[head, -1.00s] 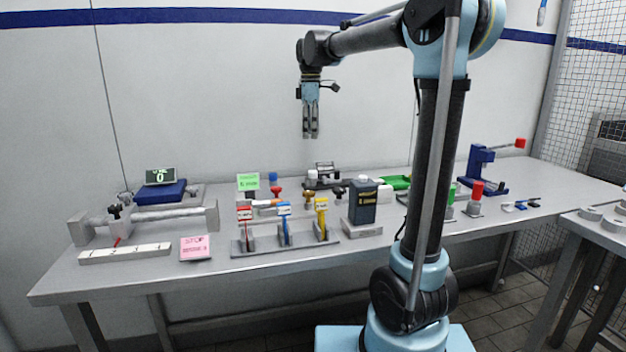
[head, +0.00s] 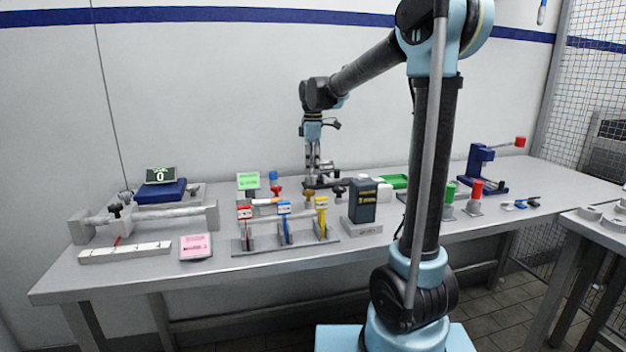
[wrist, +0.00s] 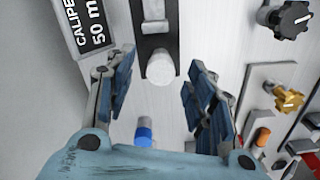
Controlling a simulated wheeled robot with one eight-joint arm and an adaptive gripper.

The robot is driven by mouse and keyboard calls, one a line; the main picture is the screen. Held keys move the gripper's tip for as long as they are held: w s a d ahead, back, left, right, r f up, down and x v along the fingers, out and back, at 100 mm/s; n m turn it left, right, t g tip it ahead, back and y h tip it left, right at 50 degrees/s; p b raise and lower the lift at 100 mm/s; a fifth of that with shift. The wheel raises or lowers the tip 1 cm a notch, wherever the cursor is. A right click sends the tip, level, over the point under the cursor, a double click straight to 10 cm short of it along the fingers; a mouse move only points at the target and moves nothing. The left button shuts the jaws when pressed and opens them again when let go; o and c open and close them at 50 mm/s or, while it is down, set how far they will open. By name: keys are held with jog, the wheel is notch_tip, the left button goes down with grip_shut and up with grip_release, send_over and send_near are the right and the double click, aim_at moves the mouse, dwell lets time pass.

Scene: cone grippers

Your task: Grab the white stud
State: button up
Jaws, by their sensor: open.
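The white stud (wrist: 160,67) is a short white cylinder with a round end, seen nearly end-on in the wrist view. It sits at the lower end of a dark plate with a slot (wrist: 154,25). My gripper (wrist: 162,78) is open and empty, with one blue-padded finger left of the stud and the other right of it. Neither finger appears to touch it. In the head view my gripper (head: 312,172) points down over the back of the bench. I cannot make out the stud there.
A black caliper sign (wrist: 88,25) stands close to the left finger. A blue-capped part (wrist: 143,133) lies between the finger bases. A black knob (wrist: 290,19) and a brass knob (wrist: 289,98) are at the right.

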jog(key=shift+f, duration=0.75)
grip_shut()
jog(key=shift+r, duration=0.1)
